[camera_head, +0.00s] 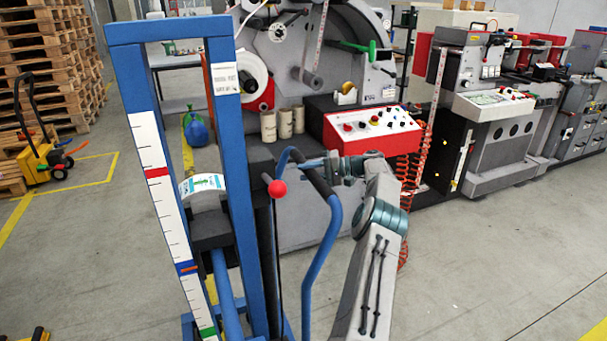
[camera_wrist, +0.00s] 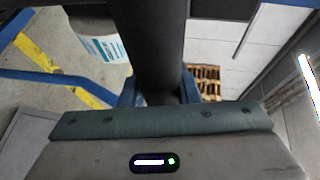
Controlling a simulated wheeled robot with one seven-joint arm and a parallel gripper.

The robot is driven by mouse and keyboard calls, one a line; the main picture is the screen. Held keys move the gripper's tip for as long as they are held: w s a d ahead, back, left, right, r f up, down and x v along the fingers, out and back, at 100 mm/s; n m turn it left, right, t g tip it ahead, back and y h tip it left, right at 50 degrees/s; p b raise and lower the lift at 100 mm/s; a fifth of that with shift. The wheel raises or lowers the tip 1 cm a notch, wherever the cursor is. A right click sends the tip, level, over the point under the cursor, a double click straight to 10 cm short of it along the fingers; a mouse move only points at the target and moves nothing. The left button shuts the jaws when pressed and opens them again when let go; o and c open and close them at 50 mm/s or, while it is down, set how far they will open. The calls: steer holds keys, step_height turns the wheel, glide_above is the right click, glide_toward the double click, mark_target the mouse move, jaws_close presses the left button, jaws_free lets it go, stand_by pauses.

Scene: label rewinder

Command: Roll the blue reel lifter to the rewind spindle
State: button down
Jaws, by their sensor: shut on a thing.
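The blue reel lifter (camera_head: 221,120) stands upright in the left foreground, with a white scale strip on one post. A label reel (camera_head: 203,188) rests on its dark carriage (camera_head: 212,230); the reel also shows in the wrist view (camera_wrist: 100,45). Its curved blue push handle (camera_head: 329,235) with a dark grip points right. My gripper (camera_wrist: 160,97) is shut on the dark grip, a finger on each side; in the head view it is at the handle's top. A grey spindle-like bar (camera_head: 307,77), probably the rewind spindle, projects from the machine behind. The lifter's base is mostly out of frame.
The rewinder (camera_head: 300,30) and its red control panel (camera_head: 372,129) stand close behind the handle. Several cardboard cores (camera_head: 284,123) stand on its ledge. A yellow pallet truck (camera_head: 43,160) and pallets (camera_head: 50,50) are left. The floor (camera_head: 480,250) at the right front is clear.

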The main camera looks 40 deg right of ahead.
steer(key=shift+w+a+f+g, duration=0.25)
steer(key=shift+a+f, duration=0.25)
steer(key=shift+a, duration=0.3)
steer(key=c, duration=1.1)
jaws_free()
steer(key=shift+w+a+r+y, duration=0.1)
steer(key=shift+w+a+y, duration=0.3)
steer(key=shift+a, duration=0.45)
steer(key=shift+a+r, duration=0.15)
steer(key=shift+r, duration=0.05)
steer(key=v, duration=0.7)
steer(key=shift+r+n, duration=0.25)
steer(key=shift+n, duration=0.05)
steer(key=shift+s, duration=0.1)
